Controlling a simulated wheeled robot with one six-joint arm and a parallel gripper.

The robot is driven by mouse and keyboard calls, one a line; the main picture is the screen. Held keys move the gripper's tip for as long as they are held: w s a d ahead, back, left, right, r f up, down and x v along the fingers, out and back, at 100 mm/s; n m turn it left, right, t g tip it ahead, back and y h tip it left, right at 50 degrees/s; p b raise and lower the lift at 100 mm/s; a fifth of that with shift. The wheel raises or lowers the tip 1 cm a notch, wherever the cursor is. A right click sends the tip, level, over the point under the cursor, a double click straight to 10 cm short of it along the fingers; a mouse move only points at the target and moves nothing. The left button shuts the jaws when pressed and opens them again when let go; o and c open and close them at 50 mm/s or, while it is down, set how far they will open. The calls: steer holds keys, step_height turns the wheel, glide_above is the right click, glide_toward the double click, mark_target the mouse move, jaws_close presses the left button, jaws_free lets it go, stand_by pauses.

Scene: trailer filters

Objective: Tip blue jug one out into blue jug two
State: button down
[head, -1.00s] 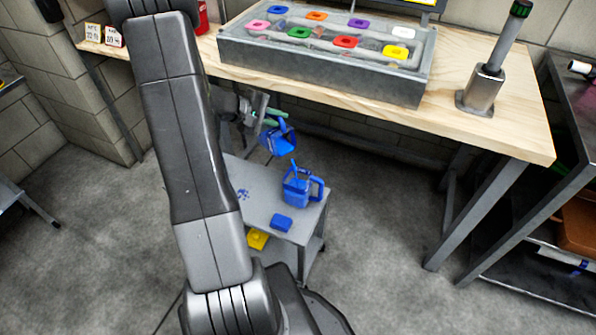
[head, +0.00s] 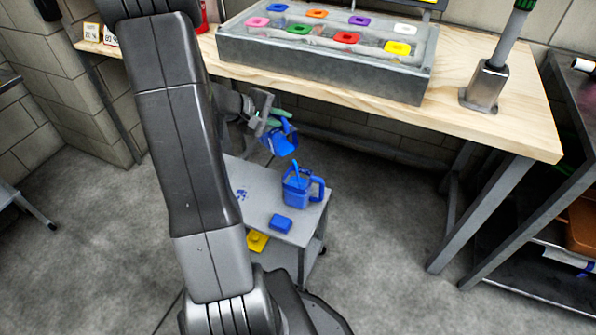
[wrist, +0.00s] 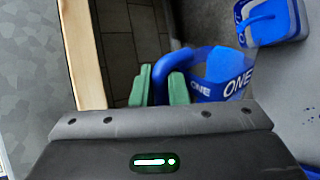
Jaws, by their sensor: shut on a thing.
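Blue jug one (head: 281,142) is tilted in the air, its side marked ONE in the wrist view (wrist: 236,84). My gripper (head: 279,118) is shut on its handle; the green fingers (wrist: 162,86) close around the handle in the wrist view. Blue jug two (head: 296,190) stands upright on a small grey cart (head: 262,203), below and slightly right of jug one. It also shows at the top right of the wrist view (wrist: 278,22). The two jugs are apart. I cannot see any liquid leaving jug one.
A blue block-like piece (head: 281,224) lies on the cart in front of jug two. A yellow piece (head: 257,241) is on the lower shelf. A wooden bench (head: 470,125) with a grey tray of coloured pieces (head: 320,70) stands behind. Floor right of the cart is clear.

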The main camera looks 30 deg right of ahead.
steer(key=shift+s+d+r+m+t+b, duration=0.2)
steer(key=shift+s+b, duration=0.3)
steer(key=shift+b, duration=0.45)
steer(key=shift+s+r+m+t+b, duration=0.1)
steer(key=shift+s+m+t+b, duration=0.15)
steer(key=shift+s+b, duration=0.5)
